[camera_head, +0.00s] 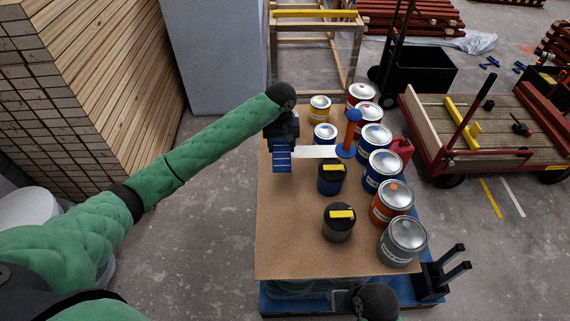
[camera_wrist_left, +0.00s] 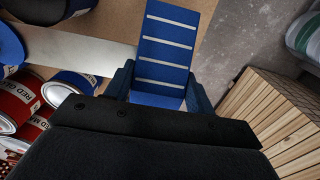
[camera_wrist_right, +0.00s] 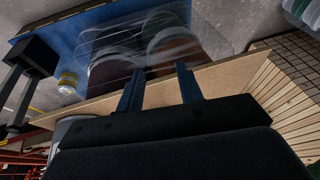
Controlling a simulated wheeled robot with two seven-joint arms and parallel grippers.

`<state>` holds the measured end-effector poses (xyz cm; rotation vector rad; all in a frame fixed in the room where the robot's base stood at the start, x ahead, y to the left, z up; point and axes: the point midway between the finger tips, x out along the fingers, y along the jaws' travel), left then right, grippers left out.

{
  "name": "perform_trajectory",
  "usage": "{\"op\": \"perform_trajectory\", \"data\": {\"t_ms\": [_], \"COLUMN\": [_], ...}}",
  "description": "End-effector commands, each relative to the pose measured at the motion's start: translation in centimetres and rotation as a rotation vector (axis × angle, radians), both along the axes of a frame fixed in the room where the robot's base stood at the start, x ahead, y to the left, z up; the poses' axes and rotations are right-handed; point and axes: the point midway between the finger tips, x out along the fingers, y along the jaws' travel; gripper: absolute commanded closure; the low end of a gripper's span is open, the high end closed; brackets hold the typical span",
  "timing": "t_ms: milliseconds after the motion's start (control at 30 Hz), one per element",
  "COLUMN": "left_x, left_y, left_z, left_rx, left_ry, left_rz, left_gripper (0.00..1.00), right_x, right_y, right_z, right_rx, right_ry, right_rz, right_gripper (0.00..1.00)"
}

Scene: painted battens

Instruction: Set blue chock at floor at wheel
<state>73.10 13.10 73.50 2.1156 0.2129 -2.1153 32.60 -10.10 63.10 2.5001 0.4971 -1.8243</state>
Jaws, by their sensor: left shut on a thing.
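The blue chock (camera_head: 280,160) has pale stripes across its face. My left gripper (camera_head: 281,140) is shut on it above the left edge of the board-topped table. In the left wrist view the chock (camera_wrist_left: 165,50) sits between the two fingers (camera_wrist_left: 160,95). A red cart at the right has a dark wheel (camera_head: 449,181) at its near corner and another (camera_head: 553,176) farther right, both on the grey floor. My right gripper (camera_wrist_right: 160,88) is open and empty beside the table's edge. In the head view its fingers are not clear.
The table top (camera_head: 290,235) carries several paint cans, dark pots with yellow bars (camera_head: 338,220), a white strip (camera_head: 313,152) and an orange-and-blue upright tool (camera_head: 349,132). Stacked timber (camera_head: 90,90) stands left. Yellow and white floor lines (camera_head: 490,198) lie by the cart.

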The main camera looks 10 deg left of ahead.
Motion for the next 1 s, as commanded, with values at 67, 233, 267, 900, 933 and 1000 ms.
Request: {"op": "perform_trajectory", "data": {"t_ms": [67, 233, 267, 900, 933, 1000], "left_x": [0.0, 0.0, 0.0, 0.0, 0.0, 0.0], "left_y": [0.1, 0.0, 0.0, 0.0, 0.0, 0.0], "left_z": [-1.7, -4.6, -4.9, -10.1, -10.0, -10.0], "left_rx": [0.001, 0.000, 0.000, 0.000, 0.000, 0.000], "left_ry": [0.002, 0.001, 0.000, 0.000, 0.000, 0.000], "left_rz": [0.002, 0.002, 0.002, 0.001, 0.001, 0.001], "left_gripper": [0.88, 0.88, 0.88, 0.88, 0.88, 0.88], "right_x": [-0.1, -0.2, -0.2, -0.5, -0.5, -0.4], "right_y": [-0.2, -0.6, -0.6, -1.3, -1.3, -1.3], "right_z": [0.3, 0.7, 0.7, 1.6, 1.6, 1.7], "right_rx": [-0.005, -0.014, -0.015, -0.030, -0.030, -0.029], "right_ry": [0.004, 0.013, 0.015, 0.027, 0.027, 0.025], "right_rz": [-0.001, -0.005, -0.005, -0.009, -0.009, -0.009], "right_gripper": [0.64, 0.64, 0.64, 0.64, 0.64, 0.64]}}
